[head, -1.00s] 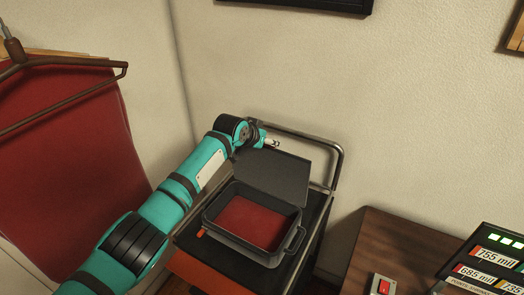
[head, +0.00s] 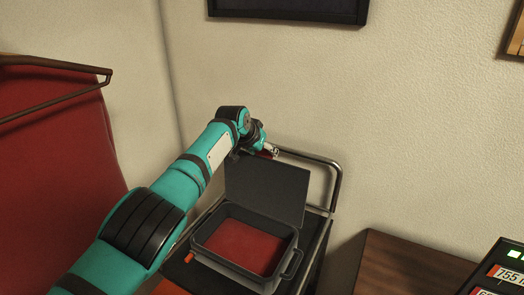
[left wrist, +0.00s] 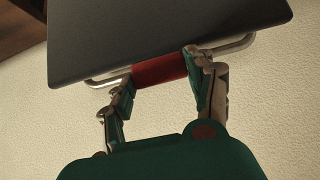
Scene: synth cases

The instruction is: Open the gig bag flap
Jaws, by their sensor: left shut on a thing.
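The gig bag (head: 225,268) is a dark grey box-shaped case with a red lining, lying on a black trolley top. Its flap (head: 266,190), a flat dark panel, stands raised along the bag's back edge, so the inside shows. In the left wrist view the flap (left wrist: 165,35) fills the upper middle, with a metal bar and red grip (left wrist: 160,70) along its edge. My left gripper (left wrist: 160,72) has its fingers on both sides of this red grip and is shut on it. In the head view my left gripper (head: 270,152) is at the flap's top edge, partly hidden. My right gripper is not in view.
A metal rail (head: 335,185) curves behind and right of the flap. The wall is close behind. A brown cabinet (head: 400,270) and a device with a lit display (head: 505,270) stand at right.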

